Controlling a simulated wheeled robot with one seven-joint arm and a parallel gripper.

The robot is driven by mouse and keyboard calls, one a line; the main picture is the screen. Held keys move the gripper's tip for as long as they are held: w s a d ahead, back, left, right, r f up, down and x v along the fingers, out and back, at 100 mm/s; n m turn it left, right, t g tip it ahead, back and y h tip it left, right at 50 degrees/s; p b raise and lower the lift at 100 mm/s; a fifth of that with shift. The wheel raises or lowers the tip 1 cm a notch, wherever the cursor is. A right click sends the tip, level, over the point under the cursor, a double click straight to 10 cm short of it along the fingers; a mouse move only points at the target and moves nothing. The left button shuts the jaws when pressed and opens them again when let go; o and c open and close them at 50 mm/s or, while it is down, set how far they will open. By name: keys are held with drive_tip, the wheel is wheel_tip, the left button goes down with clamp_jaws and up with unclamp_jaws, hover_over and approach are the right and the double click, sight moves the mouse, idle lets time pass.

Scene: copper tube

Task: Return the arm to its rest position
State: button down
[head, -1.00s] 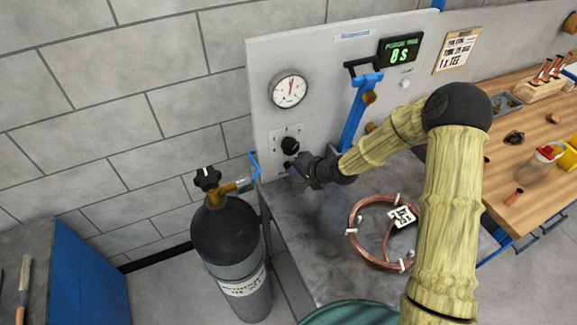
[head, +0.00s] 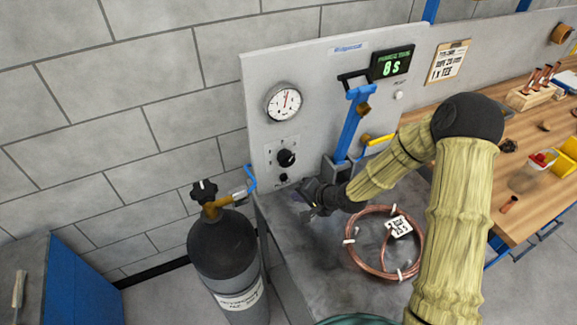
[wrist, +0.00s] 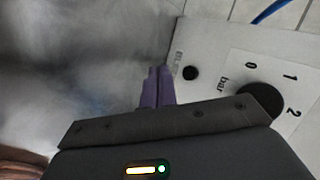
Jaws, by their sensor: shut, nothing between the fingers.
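My gripper (head: 304,200) is at the end of my bamboo-textured arm, low in front of the grey panel (head: 325,118), above the grey bench top. In the wrist view its purple fingers (wrist: 157,88) are together with nothing between them. The black regulator knob (head: 286,158) on the panel stands above and left of the gripper, apart from it. The knob also shows in the wrist view (wrist: 260,98), with bar marks 0, 1 and 2 around it. A small black button (wrist: 190,73) is beside the fingertips in that view.
A copper coil (head: 352,262) with a white tag lies on the bench under my forearm. A dark gas cylinder (head: 224,250) stands left of the bench. A blue lever press (head: 352,125) is behind the arm. A wooden workbench (head: 530,185) with a yellow bin is at right.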

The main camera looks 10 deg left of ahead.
drive_tip(key=d+r+h, duration=0.1)
drive_tip(key=d, duration=0.2)
drive_tip(key=s+d+r+n+h, duration=0.1)
drive_tip(key=d, duration=0.1)
drive_tip(key=d+r+n+h, duration=0.1)
drive_tip(key=d, duration=0.2)
drive_tip(key=shift+s+d+h, duration=0.3)
drive_tip(key=shift+h, duration=0.1)
drive_tip(key=s+d+r+n+g+h, duration=0.1)
drive_tip(key=s+d+r+h, duration=0.3)
drive_tip(key=s+d+r, duration=0.7)
drive_tip(key=s+d+g, duration=0.1)
drive_tip(key=s+d, duration=0.3)
drive_tip(key=shift+d+r+n+h, duration=0.15)
drive_tip(key=shift+n+h, duration=0.15)
idle(1.2)
drive_tip(key=shift+w+a, duration=0.1)
drive_tip(key=shift+a, duration=0.35)
